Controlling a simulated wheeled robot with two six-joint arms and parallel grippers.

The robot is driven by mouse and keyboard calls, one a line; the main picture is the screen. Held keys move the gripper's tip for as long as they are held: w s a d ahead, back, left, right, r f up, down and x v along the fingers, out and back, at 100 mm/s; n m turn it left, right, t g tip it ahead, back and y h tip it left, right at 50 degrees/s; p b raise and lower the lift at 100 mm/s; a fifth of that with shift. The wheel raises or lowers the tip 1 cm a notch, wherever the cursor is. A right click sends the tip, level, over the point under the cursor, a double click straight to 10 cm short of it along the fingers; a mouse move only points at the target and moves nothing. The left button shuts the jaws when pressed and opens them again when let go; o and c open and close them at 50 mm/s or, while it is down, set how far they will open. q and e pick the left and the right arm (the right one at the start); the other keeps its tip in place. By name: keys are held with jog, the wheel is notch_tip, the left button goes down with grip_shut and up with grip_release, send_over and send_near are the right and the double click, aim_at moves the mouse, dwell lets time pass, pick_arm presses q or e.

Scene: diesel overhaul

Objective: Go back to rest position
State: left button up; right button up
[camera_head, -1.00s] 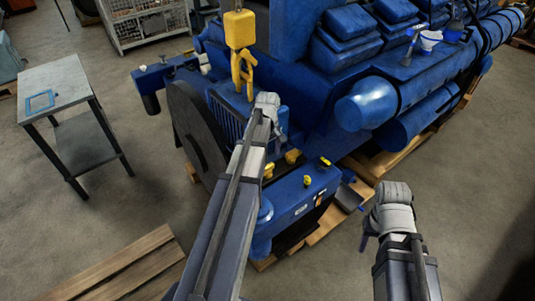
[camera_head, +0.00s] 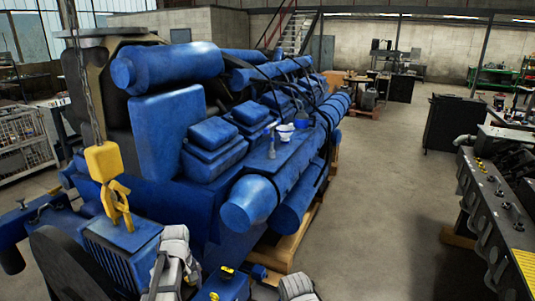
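My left arm comes in at the bottom of the head view, its grey-white end in front of the blue engine's near end. My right arm shows only as a small grey-white piece at the bottom edge, right of the left one. The fingers of both grippers are not visible, so their state is hidden. The large blue diesel engine (camera_head: 165,135) fills the left half. A yellow hoist hook (camera_head: 116,205) hangs on a chain in front of it, left of my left arm.
The engine rests on a wooden pallet (camera_head: 283,247). A grey machine (camera_head: 497,205) stands at the right. The floor (camera_head: 390,200) between them is clear.

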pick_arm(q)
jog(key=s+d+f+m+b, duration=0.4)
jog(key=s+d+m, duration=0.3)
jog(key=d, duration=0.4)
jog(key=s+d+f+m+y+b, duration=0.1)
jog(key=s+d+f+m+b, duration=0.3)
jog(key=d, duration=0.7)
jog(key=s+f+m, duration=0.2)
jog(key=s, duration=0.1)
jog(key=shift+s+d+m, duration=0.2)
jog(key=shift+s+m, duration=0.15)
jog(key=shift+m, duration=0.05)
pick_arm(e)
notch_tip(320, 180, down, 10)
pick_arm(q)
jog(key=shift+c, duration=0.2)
